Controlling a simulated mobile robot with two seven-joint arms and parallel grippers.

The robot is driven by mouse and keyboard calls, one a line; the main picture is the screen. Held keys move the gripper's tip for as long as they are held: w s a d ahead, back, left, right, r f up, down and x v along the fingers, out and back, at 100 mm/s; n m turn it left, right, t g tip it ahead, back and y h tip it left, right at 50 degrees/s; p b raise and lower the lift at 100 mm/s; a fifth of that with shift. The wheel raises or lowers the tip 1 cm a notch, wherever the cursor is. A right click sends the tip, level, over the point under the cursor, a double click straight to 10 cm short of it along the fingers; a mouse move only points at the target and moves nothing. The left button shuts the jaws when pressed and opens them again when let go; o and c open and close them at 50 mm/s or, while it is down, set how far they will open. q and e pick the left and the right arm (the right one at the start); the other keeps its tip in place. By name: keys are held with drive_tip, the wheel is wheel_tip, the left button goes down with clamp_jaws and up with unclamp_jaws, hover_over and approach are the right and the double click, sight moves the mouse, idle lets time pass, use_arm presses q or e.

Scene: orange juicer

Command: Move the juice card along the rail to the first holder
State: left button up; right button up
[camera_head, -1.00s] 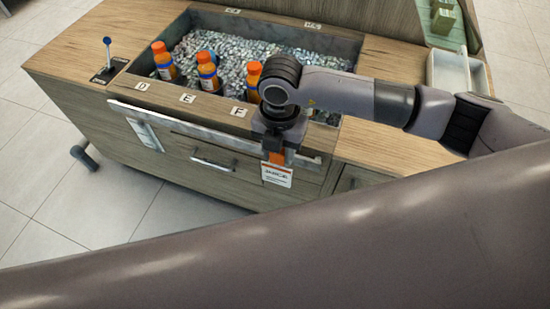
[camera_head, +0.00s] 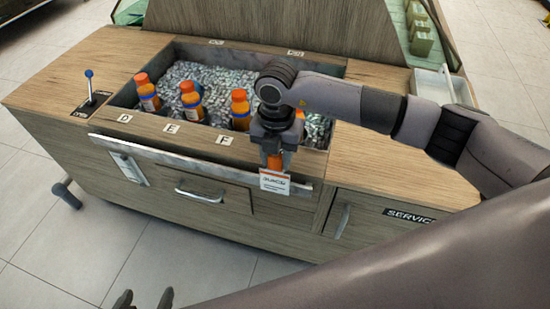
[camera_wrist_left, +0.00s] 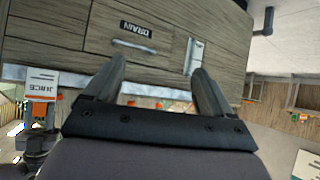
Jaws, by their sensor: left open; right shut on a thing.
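The white juice card (camera_head: 274,183) has an orange part at its top. It hangs upright at the right part of the pale front rail (camera_head: 180,157), right of the F label. My right gripper (camera_head: 272,151) is shut on the card's orange top; its fingers partly hide it. The card also shows at the left of the left wrist view (camera_wrist_left: 42,84).
Orange-capped bottles (camera_head: 191,103) stand in the ice bin (camera_head: 210,75) behind the rail. A drawer handle (camera_head: 200,194) and a service door handle (camera_head: 343,221) project from the front. A blue-knobbed lever (camera_head: 89,83) stands on the left counter. Floor in front is clear.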

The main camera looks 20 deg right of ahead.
sight(276, 168)
drive_tip(key=shift+f+b, duration=0.5)
drive_tip(key=shift+f, duration=0.45)
drive_tip(key=shift+f+b, duration=0.55)
drive_tip(key=shift+f, duration=0.55)
drive_tip(key=o, duration=1.1)
